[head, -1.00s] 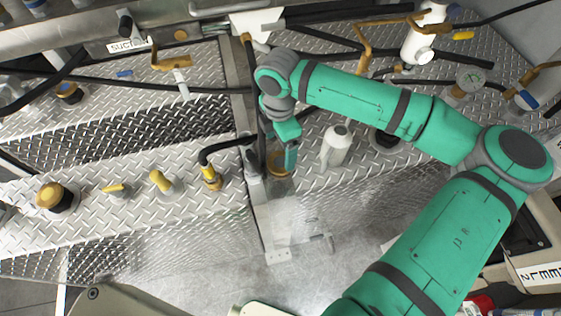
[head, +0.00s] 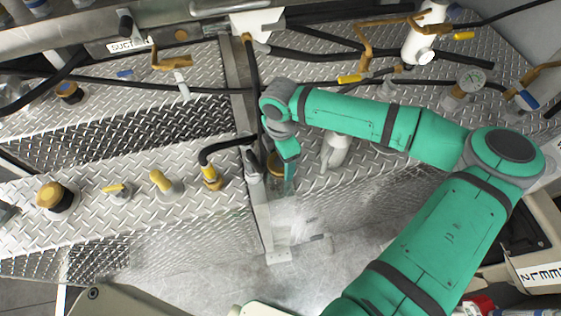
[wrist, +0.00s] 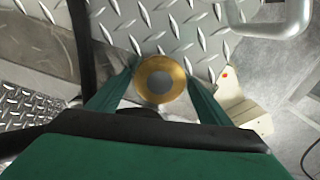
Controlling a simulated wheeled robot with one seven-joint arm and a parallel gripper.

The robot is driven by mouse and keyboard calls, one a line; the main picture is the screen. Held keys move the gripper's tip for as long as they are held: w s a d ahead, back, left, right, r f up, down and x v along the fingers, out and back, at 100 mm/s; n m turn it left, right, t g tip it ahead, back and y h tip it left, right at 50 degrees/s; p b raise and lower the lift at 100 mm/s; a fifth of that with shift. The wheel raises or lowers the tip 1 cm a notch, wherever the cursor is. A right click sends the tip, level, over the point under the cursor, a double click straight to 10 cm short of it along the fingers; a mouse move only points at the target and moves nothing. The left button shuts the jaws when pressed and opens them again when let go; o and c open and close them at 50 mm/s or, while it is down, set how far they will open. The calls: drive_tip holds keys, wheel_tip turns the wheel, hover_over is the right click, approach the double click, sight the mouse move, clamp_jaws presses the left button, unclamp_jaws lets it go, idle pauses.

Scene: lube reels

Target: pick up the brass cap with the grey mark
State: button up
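A round brass cap (wrist: 160,80) with a grey disc in its middle sits on the diamond-plate deck in the wrist view. In the head view the brass cap (head: 276,164) is mostly hidden behind my gripper. My gripper (wrist: 158,98) is open, with one green finger on each side of the cap and the near rim of the cap between them. A gap shows at the left finger; I cannot tell whether the right finger touches. In the head view my gripper (head: 287,180) points down over the deck edge.
A black hose with a brass fitting (head: 211,177) stands just left of my gripper. A white bottle-shaped part (head: 335,152) stands close on the right. Another brass cap (head: 52,196) is at the far left.

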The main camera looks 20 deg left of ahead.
drive_tip(key=c, duration=0.8)
drive_tip(key=shift+o, duration=0.2)
